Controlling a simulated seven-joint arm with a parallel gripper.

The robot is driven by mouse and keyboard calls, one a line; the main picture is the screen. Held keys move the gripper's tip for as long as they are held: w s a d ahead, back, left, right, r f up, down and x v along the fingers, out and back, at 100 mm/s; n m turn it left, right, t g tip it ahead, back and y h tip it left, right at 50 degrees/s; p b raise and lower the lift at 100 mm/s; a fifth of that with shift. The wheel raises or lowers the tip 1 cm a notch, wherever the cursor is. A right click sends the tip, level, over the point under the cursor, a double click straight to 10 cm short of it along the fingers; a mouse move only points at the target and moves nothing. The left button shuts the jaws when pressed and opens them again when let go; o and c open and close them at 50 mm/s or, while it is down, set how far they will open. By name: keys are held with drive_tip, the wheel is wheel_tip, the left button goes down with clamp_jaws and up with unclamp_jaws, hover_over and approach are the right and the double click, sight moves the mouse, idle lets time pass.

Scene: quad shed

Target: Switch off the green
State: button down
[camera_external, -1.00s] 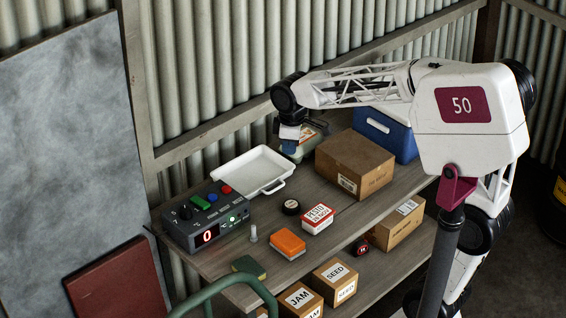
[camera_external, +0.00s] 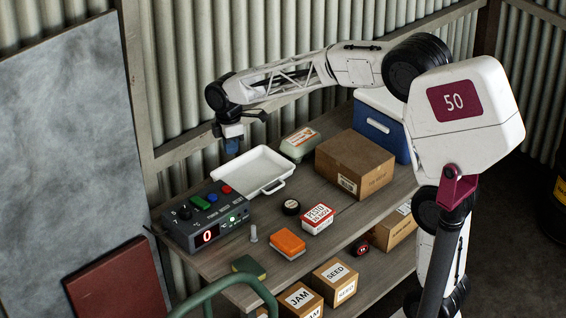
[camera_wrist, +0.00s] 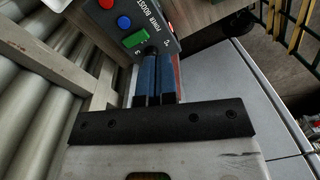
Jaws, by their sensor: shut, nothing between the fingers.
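A dark grey control box (camera_external: 190,236) stands at the left end of the shelf top, with a red "0" display on its front. On its top are a green switch (camera_external: 200,203), a blue button (camera_external: 212,197), a red button (camera_external: 226,190) and a black knob (camera_external: 184,213). In the wrist view the green switch (camera_wrist: 135,38) lies just beyond and left of my fingertips. My gripper (camera_external: 232,147) is shut and empty, its blue fingers pointing down, above and behind the box. The fingers (camera_wrist: 157,62) partly cover the box's panel in the wrist view.
A white tray (camera_external: 275,188) sits right of the box. A small grey bolt (camera_external: 253,234) stands beside the control box.

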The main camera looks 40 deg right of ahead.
sight(201, 202)
drive_tip(key=w+a+f+n+g, duration=0.1)
drive_tip(key=w+a+f+n, duration=0.3)
drive_tip(key=w, duration=0.6)
wheel_tip(201, 202, down, 3)
drive_tip(key=shift+a+f, duration=0.1)
drive_tip(key=shift+a, duration=1.05)
drive_tip(key=shift+f, duration=0.15)
drive_tip(key=f, duration=0.4)
drive_tip(key=s+f, duration=0.1)
drive_tip(key=f, duration=0.4)
drive_tip(key=s+f, duration=0.1)
drive_tip(key=f, duration=0.3)
drive_tip(key=shift+f, duration=0.3)
drive_tip(key=shift+f, duration=0.1)
drive_tip(key=shift+s+f+t, duration=0.1)
drive_tip(key=shift+f+t, duration=0.1)
drive_tip(key=shift+t, duration=0.1)
drive_tip(key=shift+w+r, duration=0.1)
drive_tip(key=shift+w, duration=0.1)
drive_tip(key=shift+w+r, duration=0.25)
drive_tip(key=shift+w, duration=0.3)
